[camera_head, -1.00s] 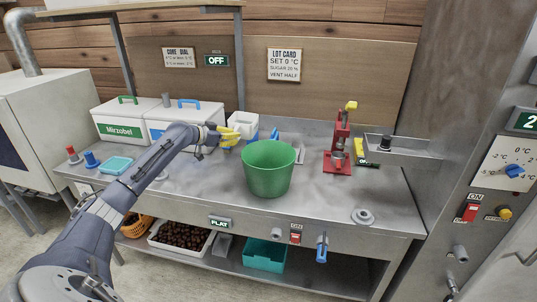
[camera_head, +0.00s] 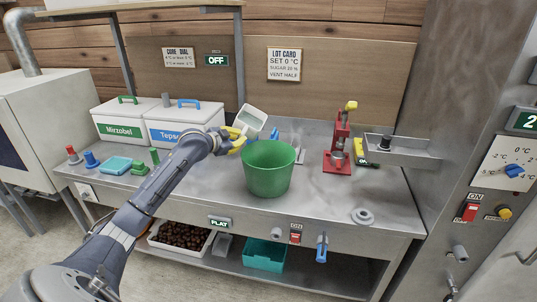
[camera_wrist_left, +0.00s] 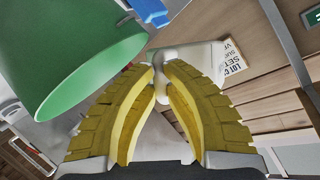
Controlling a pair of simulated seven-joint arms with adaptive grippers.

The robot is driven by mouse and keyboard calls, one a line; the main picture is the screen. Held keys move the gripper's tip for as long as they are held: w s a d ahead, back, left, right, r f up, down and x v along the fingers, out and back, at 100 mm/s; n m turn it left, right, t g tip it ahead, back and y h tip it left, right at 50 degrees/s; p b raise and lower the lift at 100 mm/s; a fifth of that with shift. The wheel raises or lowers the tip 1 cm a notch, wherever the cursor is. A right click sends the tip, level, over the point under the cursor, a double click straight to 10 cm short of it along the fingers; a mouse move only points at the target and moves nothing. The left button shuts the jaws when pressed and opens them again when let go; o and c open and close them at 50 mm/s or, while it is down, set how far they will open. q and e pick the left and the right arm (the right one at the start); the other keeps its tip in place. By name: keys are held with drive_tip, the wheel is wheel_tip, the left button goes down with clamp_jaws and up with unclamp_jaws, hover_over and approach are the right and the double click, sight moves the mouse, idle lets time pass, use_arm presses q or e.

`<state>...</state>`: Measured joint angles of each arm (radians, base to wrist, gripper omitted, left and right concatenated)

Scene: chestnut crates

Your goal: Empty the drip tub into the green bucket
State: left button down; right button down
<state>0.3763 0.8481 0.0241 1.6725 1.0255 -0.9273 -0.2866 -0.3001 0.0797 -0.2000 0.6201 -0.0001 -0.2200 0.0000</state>
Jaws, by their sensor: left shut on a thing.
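The drip tub (camera_head: 250,119) is a small white open container. My left gripper (camera_head: 237,139), with yellow fingers, is shut on it and holds it tilted, above the back left of the bucket's rim. The green bucket (camera_head: 268,179) stands upright on the steel bench, and its inside bottom is hidden in the head view. In the left wrist view the yellow fingers (camera_wrist_left: 163,80) close on a white part of the tub (camera_wrist_left: 193,55), and the bucket (camera_wrist_left: 75,60) is at the upper left. I cannot see the tub's contents. My right gripper is not in view.
A red press (camera_head: 338,150) stands right of the bucket. Lidded white boxes labelled Mirzobel (camera_head: 122,122) and Tepso (camera_head: 180,119) stand at the back left.

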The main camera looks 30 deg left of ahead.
use_arm(q)
drive_tip(key=shift+s+d+r+m+y, duration=0.1)
drive_tip(key=shift+s+d+m+y, duration=0.05)
drive_tip(key=shift+d+m+y, duration=0.3)
drive_tip(key=shift+d+f+m+t+y+b, duration=0.2)
drive_tip(key=shift+f+m+t+y+b, duration=0.1)
drive_tip(key=shift+m+t+y+b, duration=0.15)
drive_tip(key=shift+r+m+t+y+b, duration=0.6)
drive_tip(key=shift+m+b, duration=0.3)
drive_tip(key=shift+b, duration=1.2)
idle(1.8)
